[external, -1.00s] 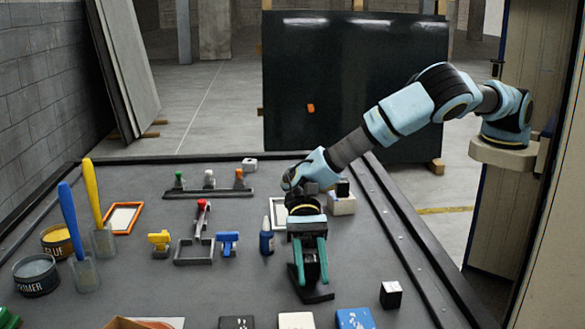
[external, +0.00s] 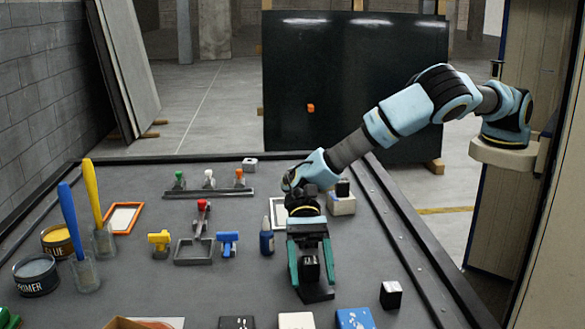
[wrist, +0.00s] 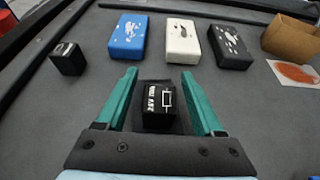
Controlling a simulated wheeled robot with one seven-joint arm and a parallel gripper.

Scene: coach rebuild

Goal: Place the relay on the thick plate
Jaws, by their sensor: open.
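The relay (wrist: 159,106) is a small black block with white print and a white symbol on its face. It stands between the two spread green fingers of my gripper (wrist: 162,100), with a gap on each side. In the external view the relay (external: 311,269) shows between the fingers of my gripper (external: 311,276), low over the table. A dark flat plate (external: 318,295) lies under it, and the relay appears to rest on it. Whether this is the thick plate I cannot tell for sure.
A black-and-white cube (external: 391,294) stands to the right. Blue (wrist: 129,36), white (wrist: 182,41) and black (wrist: 230,47) blocks lie in a row near a cardboard box (wrist: 290,38). A blue bottle (external: 267,238) stands left of my gripper. Brushes and tins fill the left side.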

